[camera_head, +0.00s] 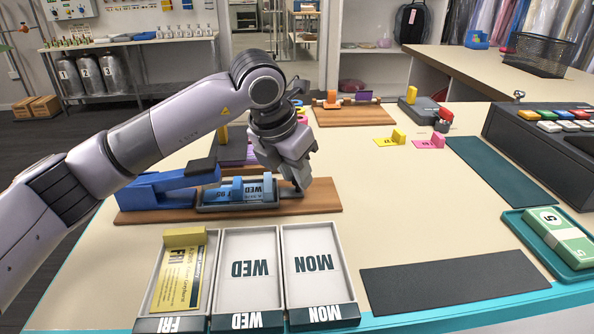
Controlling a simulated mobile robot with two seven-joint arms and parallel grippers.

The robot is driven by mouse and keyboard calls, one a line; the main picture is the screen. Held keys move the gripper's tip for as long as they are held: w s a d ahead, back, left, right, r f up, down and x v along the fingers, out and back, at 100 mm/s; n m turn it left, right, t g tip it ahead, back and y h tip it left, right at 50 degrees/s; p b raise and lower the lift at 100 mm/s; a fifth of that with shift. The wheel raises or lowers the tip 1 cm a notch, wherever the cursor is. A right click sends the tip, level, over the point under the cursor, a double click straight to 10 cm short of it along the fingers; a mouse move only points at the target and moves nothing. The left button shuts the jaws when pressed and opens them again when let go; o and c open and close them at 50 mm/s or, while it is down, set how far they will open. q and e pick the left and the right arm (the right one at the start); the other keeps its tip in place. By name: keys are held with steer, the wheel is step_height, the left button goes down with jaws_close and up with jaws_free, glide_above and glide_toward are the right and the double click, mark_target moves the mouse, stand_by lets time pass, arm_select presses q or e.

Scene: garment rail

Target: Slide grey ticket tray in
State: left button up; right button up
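The grey ticket tray (207,208) lies on a brown wooden board (318,206), just right of the blue press-like device (142,193). A light-blue ticket (228,197) marked WED lies in the tray with a blue clip-like block (238,187) on it. My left gripper (297,187) points down at the tray's right end, at its short grey end piece. Its fingertips are small and partly hidden by the gripper body, so I cannot tell whether they grip or only touch. My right gripper is out of view.
Three day trays stand in front: FRI (150,292) with a yellow ticket, WED (246,240) and MON (312,235) empty. A dark mat (455,278) lies at front right. Yellow and pink tickets (428,143) lie farther back. The table's middle right is clear.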

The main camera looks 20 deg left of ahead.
arm_select(q)
steer(key=o, duration=0.3)
steer(key=shift+s+a, duration=0.1)
steer(key=shift+a, duration=0.2)
steer(key=shift+o, duration=0.2)
steer(key=shift+d, duration=0.1)
steer(key=v, duration=0.7)
steer(key=shift+s, duration=0.1)
